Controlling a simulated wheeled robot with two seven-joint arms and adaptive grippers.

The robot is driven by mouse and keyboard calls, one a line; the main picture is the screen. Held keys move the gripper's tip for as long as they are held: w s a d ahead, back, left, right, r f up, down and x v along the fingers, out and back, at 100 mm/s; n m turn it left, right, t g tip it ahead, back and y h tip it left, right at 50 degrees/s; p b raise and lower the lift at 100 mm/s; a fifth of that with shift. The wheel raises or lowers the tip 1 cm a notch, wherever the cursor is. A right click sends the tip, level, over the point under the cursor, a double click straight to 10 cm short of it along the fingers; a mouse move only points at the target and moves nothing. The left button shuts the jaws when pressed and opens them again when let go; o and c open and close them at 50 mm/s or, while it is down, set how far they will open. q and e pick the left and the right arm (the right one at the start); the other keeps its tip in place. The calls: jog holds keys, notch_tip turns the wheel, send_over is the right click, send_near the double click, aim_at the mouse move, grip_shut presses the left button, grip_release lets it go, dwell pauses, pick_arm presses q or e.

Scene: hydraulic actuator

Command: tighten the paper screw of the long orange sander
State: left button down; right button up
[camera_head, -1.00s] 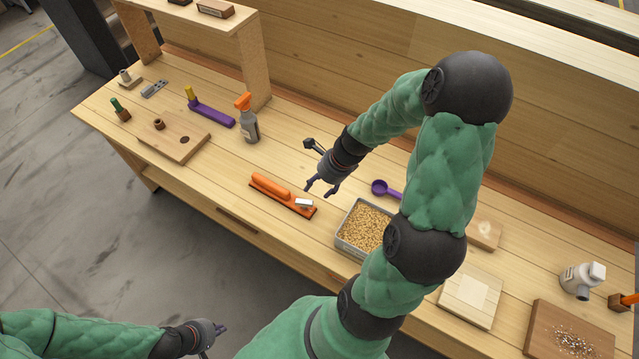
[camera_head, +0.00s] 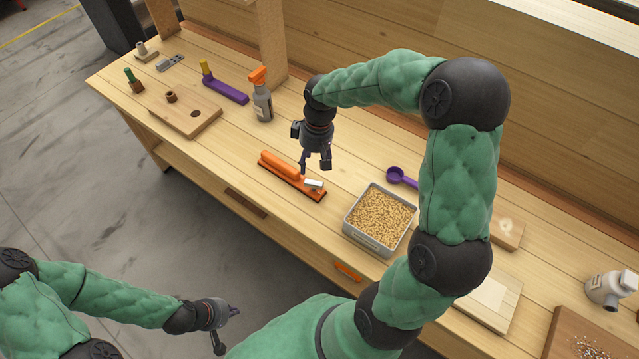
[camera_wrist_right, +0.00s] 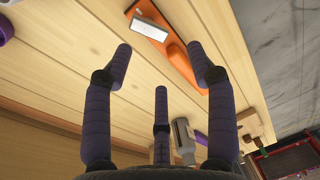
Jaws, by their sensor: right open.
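The long orange sander (camera_head: 281,166) lies on the workbench, left of the tray of grain. A pale block (camera_head: 314,184) sits on its right end; I cannot make out a separate screw. My right gripper (camera_head: 314,166) is open and empty, pointing down just behind that end and seemingly above the bench. In the right wrist view, its spread fingers (camera_wrist_right: 160,62) show below the sander (camera_wrist_right: 178,62) and the pale block (camera_wrist_right: 149,27), with nothing between them. My left gripper (camera_head: 229,328) is low in front of the bench, away from the sander; its opening is unclear.
A metal tray of grain (camera_head: 379,216) and a purple scoop (camera_head: 396,174) stand right of the sander. A spray bottle (camera_head: 261,97) stands behind it. A wooden board (camera_head: 180,121) and a purple tool (camera_head: 227,91) lie further left. Bare bench surrounds the sander.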

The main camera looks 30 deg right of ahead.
aim_at(312, 181)
jog(key=f+n+b, duration=0.1)
jog(key=f+n, duration=0.1)
jog(key=f, duration=0.1)
jog(key=f+n+h+b, duration=0.1)
jog(key=f+n+b, duration=0.1)
jog(key=f, duration=0.1)
jog(key=w+f+n+b, duration=0.1)
jog(key=f+n, duration=0.1)
jog(key=f, duration=0.2)
jog(key=shift+d+f+b, duration=0.1)
jog(key=shift+d+b, duration=0.05)
jog(key=shift+b, duration=0.2)
grip_shut()
